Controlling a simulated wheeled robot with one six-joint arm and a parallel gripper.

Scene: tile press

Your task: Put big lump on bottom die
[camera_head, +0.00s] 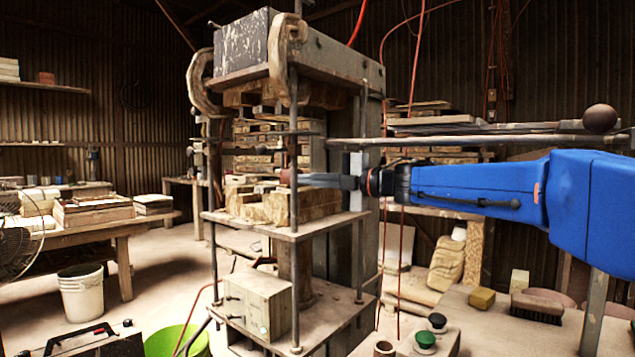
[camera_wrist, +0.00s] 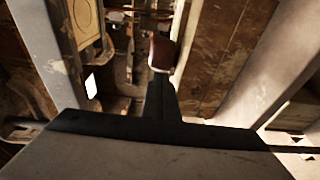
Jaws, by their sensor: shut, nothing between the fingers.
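The press stands in the middle of the head view, with its bottom die (camera_head: 310,205), a pale tan block, on the lower plate. The upper die hangs above it with a gap between. My gripper (camera_head: 290,178) reaches in from the right, its shut fingers level just above the bottom die. In the wrist view my gripper (camera_wrist: 162,75) is also shut, with a small reddish-brown piece at its tip; I cannot tell if this is part of the fingers. Rounded brownish lumps (camera_head: 560,299) lie on the right table; I cannot tell which is the big lump.
Press rods (camera_head: 293,150) stand close around the gripper. A brush (camera_head: 537,308), a yellow sponge (camera_head: 482,298) and green and black push buttons (camera_head: 425,339) are at lower right. A dark ball (camera_head: 600,119) sits at the end of a horizontal bar. A white bucket (camera_head: 82,292) stands left.

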